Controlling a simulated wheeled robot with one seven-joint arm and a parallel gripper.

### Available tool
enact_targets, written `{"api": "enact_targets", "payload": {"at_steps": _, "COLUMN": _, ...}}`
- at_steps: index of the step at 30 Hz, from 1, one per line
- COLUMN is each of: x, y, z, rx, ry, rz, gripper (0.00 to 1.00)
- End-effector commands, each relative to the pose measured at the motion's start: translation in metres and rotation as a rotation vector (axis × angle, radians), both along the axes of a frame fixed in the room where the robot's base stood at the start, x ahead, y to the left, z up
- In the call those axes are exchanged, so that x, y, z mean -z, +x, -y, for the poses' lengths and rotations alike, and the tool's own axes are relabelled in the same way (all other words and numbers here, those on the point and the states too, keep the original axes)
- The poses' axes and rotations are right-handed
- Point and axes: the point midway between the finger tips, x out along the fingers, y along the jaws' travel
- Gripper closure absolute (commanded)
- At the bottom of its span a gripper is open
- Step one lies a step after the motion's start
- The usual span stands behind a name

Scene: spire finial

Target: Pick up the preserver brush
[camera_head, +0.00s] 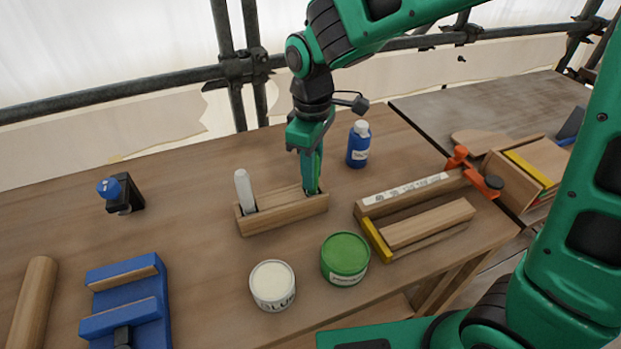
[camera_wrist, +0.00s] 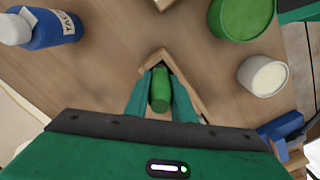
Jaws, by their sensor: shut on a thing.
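The preserver brush (camera_wrist: 160,92) shows in the wrist view as a green handle between my two fingers. My gripper (camera_head: 311,185) is over the right end of a small wooden box (camera_head: 283,216) on the bench and points down into it. In the wrist view my gripper (camera_wrist: 159,95) is shut on the green handle, with a finger on each side. The lower part of the brush is hidden inside the box. A white-handled brush (camera_head: 244,189) stands upright in the left end of the same box.
A green can (camera_head: 345,259) and a white glue tub (camera_head: 272,285) stand in front of the box. A blue bottle (camera_head: 359,144) is behind to the right. A wooden clamping frame (camera_head: 418,215) lies at right. A blue vise-like block (camera_head: 126,300) is at left.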

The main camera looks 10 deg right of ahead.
Motion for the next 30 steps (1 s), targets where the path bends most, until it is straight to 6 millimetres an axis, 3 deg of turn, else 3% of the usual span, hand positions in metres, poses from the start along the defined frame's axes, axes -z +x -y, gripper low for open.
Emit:
{"api": "enact_targets", "payload": {"at_steps": 8, "x": -0.014, "y": 0.001, "z": -0.001, "rx": 0.000, "ry": 0.003, "rz": 0.004, "gripper": 1.00}}
{"api": "enact_targets", "payload": {"at_steps": 21, "x": -0.088, "y": 0.000, "z": -0.002, "rx": -0.002, "ry": 0.001, "rz": 0.002, "gripper": 1.00}}
{"api": "enact_targets", "payload": {"at_steps": 30, "x": -0.101, "y": 0.000, "z": -0.002, "rx": -0.002, "ry": 0.000, "rz": 0.000, "gripper": 1.00}}
